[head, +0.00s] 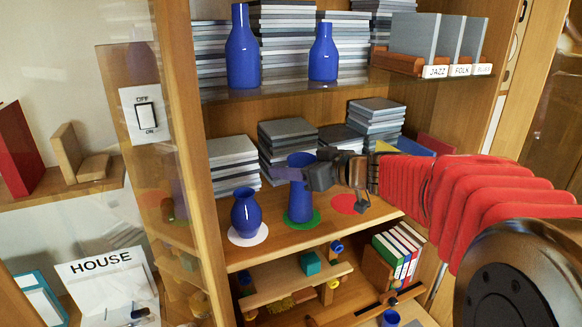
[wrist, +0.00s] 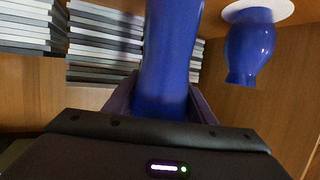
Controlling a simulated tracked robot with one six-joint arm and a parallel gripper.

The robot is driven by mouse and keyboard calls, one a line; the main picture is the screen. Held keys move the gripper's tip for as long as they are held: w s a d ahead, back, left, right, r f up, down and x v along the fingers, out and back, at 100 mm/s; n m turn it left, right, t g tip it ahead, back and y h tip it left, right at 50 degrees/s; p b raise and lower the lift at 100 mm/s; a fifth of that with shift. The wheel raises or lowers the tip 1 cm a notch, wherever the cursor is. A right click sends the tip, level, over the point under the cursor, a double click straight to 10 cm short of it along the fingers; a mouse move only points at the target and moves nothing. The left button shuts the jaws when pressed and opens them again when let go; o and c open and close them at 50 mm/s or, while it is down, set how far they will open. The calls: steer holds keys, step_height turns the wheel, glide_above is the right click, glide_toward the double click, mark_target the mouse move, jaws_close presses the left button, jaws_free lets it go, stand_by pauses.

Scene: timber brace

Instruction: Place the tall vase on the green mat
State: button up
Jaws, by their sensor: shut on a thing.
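The tall blue vase (head: 299,205) stands upright over the green mat (head: 316,220) on the middle shelf. Its base appears within the mat's round edge, and green shows around it. I cannot tell for sure whether it touches the mat. My gripper (head: 297,174) reaches in from the right and is shut on the upper part of the vase. In the wrist view, the vase (wrist: 165,65) fills the middle between my fingers (wrist: 160,100), and the picture is upside down. The green mat is not visible there.
A shorter round blue vase (head: 246,214) stands on a white mat (head: 234,237) just left. A red mat (head: 349,204) lies bare to the right. Grey stacks (head: 287,144) stand behind. The upper shelf (head: 290,92) holds two blue bottles.

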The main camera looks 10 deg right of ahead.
steer(key=shift+f, duration=0.1)
steer(key=o, duration=1.3)
steer(key=v, duration=1.2)
